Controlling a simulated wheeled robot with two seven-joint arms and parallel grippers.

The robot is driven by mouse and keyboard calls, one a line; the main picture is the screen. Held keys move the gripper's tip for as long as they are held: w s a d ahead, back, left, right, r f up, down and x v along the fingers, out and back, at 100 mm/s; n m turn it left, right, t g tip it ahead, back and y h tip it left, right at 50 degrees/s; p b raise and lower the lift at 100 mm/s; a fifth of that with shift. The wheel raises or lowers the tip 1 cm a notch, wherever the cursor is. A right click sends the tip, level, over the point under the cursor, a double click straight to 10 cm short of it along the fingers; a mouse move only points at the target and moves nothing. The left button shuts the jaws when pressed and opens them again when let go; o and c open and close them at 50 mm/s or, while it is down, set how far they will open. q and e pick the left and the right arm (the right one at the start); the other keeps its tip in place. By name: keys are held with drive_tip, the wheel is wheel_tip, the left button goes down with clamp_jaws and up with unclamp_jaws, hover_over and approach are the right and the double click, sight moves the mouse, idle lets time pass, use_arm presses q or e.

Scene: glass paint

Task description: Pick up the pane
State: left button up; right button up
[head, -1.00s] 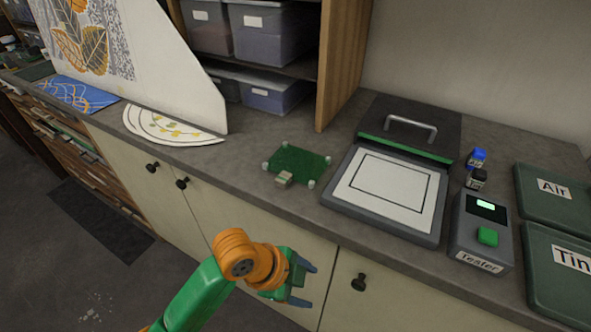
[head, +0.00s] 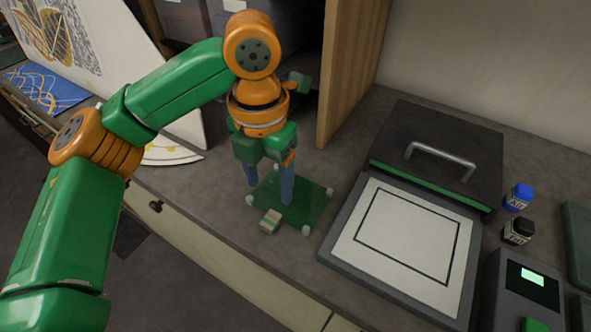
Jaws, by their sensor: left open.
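The pane (head: 308,205) is a thin dark green square lying flat on the counter, with small pale round pieces at its corners. My left gripper (head: 269,193) points down over the pane's left part, its two blue-grey fingers spread apart with nothing seen between them. The fingers hide part of the pane. I cannot tell whether the fingertips touch it. My right gripper is out of view.
A small beige block (head: 270,221) sits at the pane's near edge. To the right is a grey device with a white framed plate (head: 405,235) and a handled lid (head: 440,150). Two small bottles, blue-capped (head: 518,197) and black-capped (head: 518,231), and a tester (head: 525,290) stand further right.

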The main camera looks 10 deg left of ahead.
sight(270, 221)
use_arm(q)
drive_tip(key=s+f, duration=0.1)
drive_tip(key=s+f+p, duration=0.1)
drive_tip(key=s+f, duration=0.1)
drive_tip(key=shift+s+d+f, duration=0.1)
drive_tip(key=shift+s+f, duration=0.1)
drive_tip(key=shift+s, duration=0.05)
wheel_tip(270, 221, down, 2)
drive_tip(key=shift+f, duration=0.15)
drive_tip(key=shift+w+f, duration=0.25)
drive_tip(key=shift+w, duration=0.25)
drive_tip(key=shift+c, duration=1.1)
drive_tip(key=shift+s+r, duration=0.15)
drive_tip(key=shift+s, duration=0.15)
clamp_jaws()
drive_tip(key=shift+w, duration=0.15)
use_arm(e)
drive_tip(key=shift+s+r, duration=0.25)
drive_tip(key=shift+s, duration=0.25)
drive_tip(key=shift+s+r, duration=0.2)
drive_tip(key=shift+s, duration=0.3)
